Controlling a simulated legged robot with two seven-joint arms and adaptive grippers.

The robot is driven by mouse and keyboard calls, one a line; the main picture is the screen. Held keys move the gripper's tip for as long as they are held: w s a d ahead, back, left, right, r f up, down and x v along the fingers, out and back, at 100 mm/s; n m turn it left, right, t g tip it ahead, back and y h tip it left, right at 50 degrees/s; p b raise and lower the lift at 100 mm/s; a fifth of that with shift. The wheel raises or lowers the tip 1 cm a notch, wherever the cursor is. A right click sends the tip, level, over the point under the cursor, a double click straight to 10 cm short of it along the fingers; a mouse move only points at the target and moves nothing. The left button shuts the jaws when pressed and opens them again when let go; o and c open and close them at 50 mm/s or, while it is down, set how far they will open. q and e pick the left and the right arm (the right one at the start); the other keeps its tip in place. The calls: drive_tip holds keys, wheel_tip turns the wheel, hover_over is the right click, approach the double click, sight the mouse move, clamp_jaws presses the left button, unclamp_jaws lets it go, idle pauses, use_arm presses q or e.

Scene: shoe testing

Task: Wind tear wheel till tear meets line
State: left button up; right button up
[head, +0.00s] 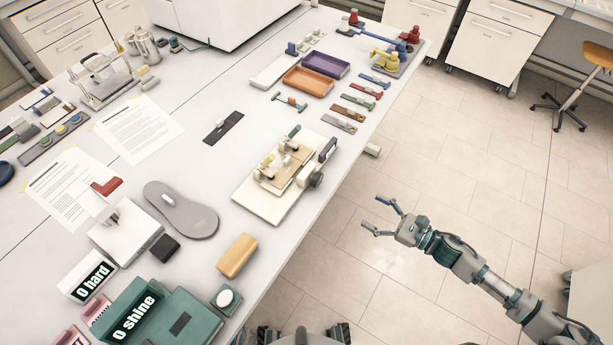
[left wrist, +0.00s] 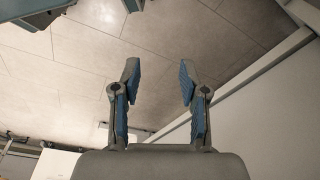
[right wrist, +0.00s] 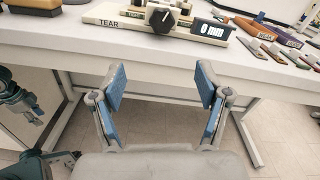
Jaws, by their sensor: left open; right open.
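The tear tester (head: 262,203) is a cream base with pale clamps and a tan piece on top, near the table's right edge. It carries the label TEAR in the right wrist view (right wrist: 122,22). Its black tear wheel (head: 316,180) faces the table edge and shows in the right wrist view (right wrist: 162,20) beside a dark display (right wrist: 212,30) reading 0 mm. The tear and the line cannot be made out. My right gripper (head: 372,212) is open and empty, off the table edge, apart from the wheel. My left gripper (left wrist: 157,82) is open and empty, with floor beyond it.
The white table (head: 215,165) is crowded. Orange (head: 307,81) and purple (head: 325,64) trays and several coloured tools lie beyond the tester. A grey sole (head: 181,210), a yellow block (head: 237,256) and a green box (head: 170,315) lie nearer. The floor (head: 440,180) beside the table is clear.

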sight(319, 183)
drive_tip(key=p+x, duration=0.1)
drive_tip(key=x, duration=1.4)
drive_tip(key=shift+a+r+p, duration=0.2)
drive_tip(key=shift+p, duration=0.1)
drive_tip(key=shift+w, duration=0.35)
drive_tip(key=shift+w+d+f, duration=0.15)
drive_tip(key=shift+w+d, duration=0.1)
drive_tip(key=shift+d, duration=0.15)
drive_tip(key=shift+a, duration=0.65)
drive_tip(key=c, duration=0.4)
drive_tip(key=shift+a, duration=0.3)
drive_tip(key=c, duration=0.7)
use_arm(q)
drive_tip(key=f, duration=0.1)
drive_tip(key=s+f, duration=0.1)
drive_tip(key=f, duration=0.1)
drive_tip(key=shift+s+f, duration=0.3)
drive_tip(key=shift+s, duration=0.1)
use_arm(e)
drive_tip(key=shift+d, duration=0.15)
drive_tip(key=shift+c, duration=0.3)
